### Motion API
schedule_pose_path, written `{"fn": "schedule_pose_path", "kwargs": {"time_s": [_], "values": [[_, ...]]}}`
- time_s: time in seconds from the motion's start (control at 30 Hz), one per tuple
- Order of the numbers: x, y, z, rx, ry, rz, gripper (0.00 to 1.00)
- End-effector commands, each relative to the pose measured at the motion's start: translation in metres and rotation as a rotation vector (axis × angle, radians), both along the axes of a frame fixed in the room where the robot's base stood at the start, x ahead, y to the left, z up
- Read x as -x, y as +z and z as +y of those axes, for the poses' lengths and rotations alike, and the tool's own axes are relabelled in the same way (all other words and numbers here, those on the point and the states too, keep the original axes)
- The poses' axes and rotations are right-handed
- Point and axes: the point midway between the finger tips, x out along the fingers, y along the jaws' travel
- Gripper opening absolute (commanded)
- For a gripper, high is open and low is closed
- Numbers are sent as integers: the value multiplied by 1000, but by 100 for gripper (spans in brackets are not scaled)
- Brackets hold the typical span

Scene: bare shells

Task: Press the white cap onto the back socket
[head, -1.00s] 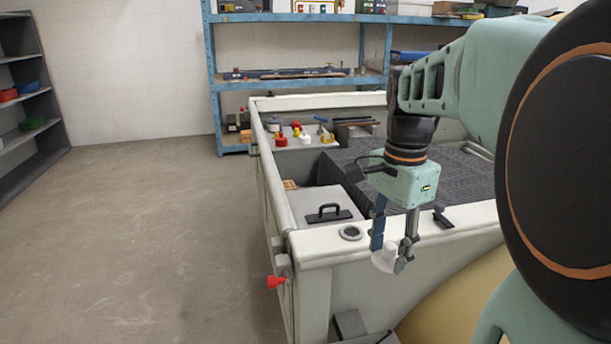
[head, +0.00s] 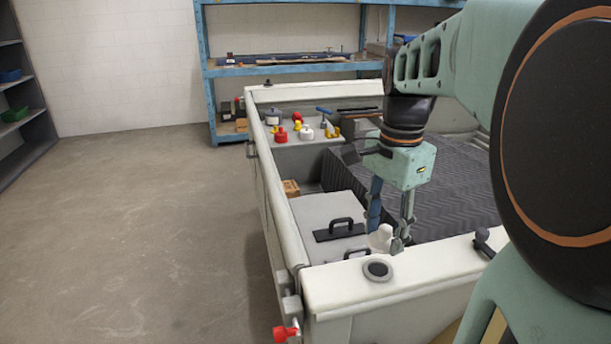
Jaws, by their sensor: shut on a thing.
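My gripper (head: 388,236) is shut on a white cap (head: 380,239), which sits between its fingertips and is partly hidden by the right finger. A round dark socket with a pale ring (head: 378,270) is set in the near rim of the white shell (head: 430,263). The gripper and cap appear above and slightly beyond this socket in the picture, apart from it. The exact height of the cap over the rim cannot be told. Nothing covers the socket.
A grey lid with a black handle (head: 340,229) lies inside the shell. Red, yellow and white caps (head: 306,133) stand on a far ledge. A red knob (head: 285,333) sticks out at the near left corner. Blue shelving (head: 290,68) stands behind; the floor at left is clear.

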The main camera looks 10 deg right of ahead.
Motion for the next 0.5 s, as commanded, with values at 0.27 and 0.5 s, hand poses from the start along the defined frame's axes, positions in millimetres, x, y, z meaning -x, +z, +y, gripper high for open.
{"fn": "schedule_pose_path", "kwargs": {"time_s": [0.27,0.5], "values": [[0,-25,0,0,0,0,23],[0,-48,0,0,0,1,23]]}}
